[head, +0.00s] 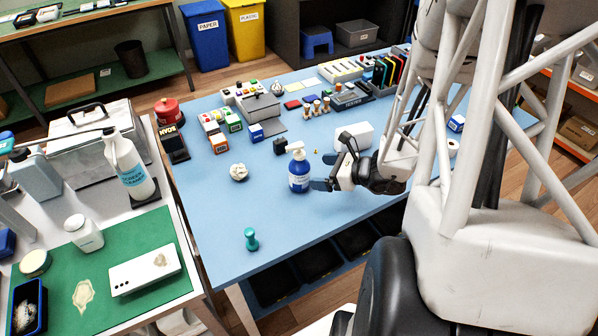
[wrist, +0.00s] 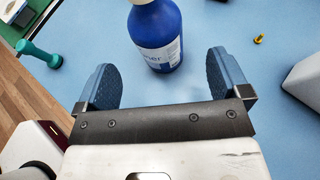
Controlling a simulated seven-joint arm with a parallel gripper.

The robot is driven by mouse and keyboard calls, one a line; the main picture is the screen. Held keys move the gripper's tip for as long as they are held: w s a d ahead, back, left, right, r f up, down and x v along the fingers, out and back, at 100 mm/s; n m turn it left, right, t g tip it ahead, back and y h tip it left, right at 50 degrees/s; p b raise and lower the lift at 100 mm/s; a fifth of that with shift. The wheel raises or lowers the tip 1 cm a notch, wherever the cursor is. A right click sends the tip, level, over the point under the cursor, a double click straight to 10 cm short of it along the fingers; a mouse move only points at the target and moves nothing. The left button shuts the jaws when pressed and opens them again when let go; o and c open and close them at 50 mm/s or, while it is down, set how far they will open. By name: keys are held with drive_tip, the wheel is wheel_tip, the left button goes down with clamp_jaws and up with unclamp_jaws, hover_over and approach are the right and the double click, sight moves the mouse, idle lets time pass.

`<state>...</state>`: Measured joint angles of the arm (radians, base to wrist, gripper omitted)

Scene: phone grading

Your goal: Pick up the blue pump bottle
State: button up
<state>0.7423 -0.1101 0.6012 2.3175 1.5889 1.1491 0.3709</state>
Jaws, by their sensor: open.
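The blue pump bottle (head: 299,172) stands upright on the blue table, with a white pump top and a pale label. In the wrist view its lower body (wrist: 157,38) shows just beyond the fingertips, roughly centred between them; its top is cut off by the frame edge. My gripper (head: 325,167) is beside the bottle, on its right in the head view. In the wrist view my gripper (wrist: 163,75) has its two blue-grey finger pads spread wide with nothing between them.
A teal stamp-like object (head: 251,239) stands near the table's front edge. A crumpled pale ball (head: 239,172) lies left of the bottle. A white box (head: 354,137) and a small dark block (head: 280,146) are behind.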

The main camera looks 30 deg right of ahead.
sight(299, 144)
drive_tip(key=shift+w+a, duration=0.1)
drive_tip(key=shift+x, duration=1.2)
drive_tip(key=shift+x, duration=2.55)
drive_tip(key=shift+a, duration=0.1)
drive_tip(key=c, duration=1.2)
drive_tip(key=shift+o, duration=0.2)
drive_tip(key=shift+r, duration=4.95)
